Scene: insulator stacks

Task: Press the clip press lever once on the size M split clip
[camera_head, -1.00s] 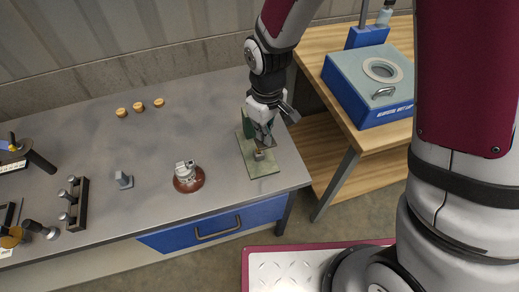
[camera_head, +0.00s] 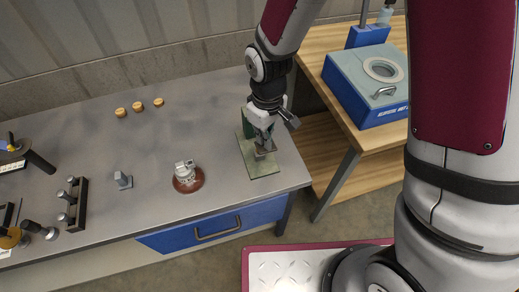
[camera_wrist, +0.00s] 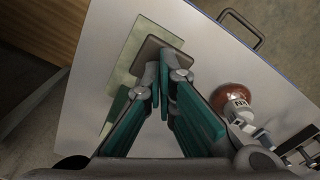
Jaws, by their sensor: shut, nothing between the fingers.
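The clip press has a flat green base plate (camera_head: 262,167) near the right end of the grey bench, with a darker green upright (camera_head: 247,126) at its back. In the wrist view, the plate (camera_wrist: 120,75) lies under a dark brown square pad (camera_wrist: 153,52), apparently the press lever's end. My gripper (camera_head: 265,147) points down over the press, fingers shut and empty. In the wrist view, its fingertips (camera_wrist: 163,76) are at the pad's near edge; I cannot tell whether they touch it. The split clip cannot be made out; the pad and fingers cover the middle of the plate.
A white-grey device on a round red-brown base (camera_head: 188,180) stands left of the press. A blue machine (camera_head: 368,85) stands on the wooden table at right.

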